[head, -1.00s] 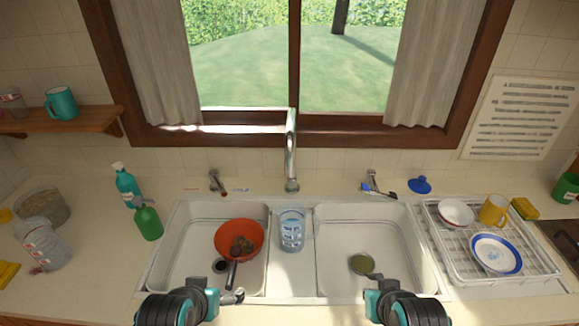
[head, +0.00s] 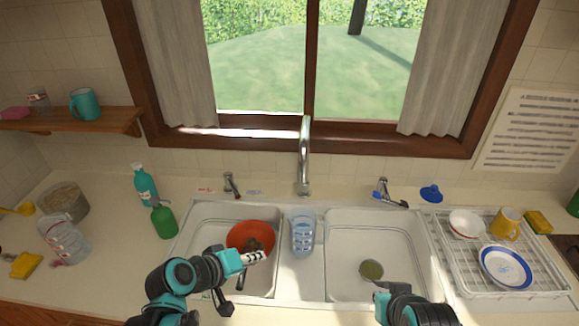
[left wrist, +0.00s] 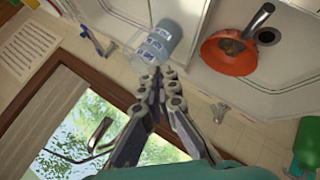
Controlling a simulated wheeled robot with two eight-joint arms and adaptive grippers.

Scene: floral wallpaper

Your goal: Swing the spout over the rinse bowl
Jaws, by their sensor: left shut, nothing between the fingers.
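The chrome spout (head: 304,150) rises behind the sink and points forward over the divider between the left basin (head: 205,232) and right basin (head: 408,265). Its curved pipe shows in the left wrist view (left wrist: 95,140). An orange-red bowl (head: 240,231) with brown contents sits in the left basin. Which of these is the rinse bowl is not clear. My left gripper (head: 258,256) is shut and empty, in front of the bowl and below the spout. Its fingers (left wrist: 165,75) overlap the clear cup in the wrist view. My right gripper (head: 380,288) is low at the right, its fingers unclear.
A clear blue-marked cup (head: 302,235) stands on the divider. Taps (head: 231,185) and (head: 385,192) flank the spout. Green (head: 163,220) and teal (head: 145,186) bottles stand left. A dish rack (head: 455,275) stands right.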

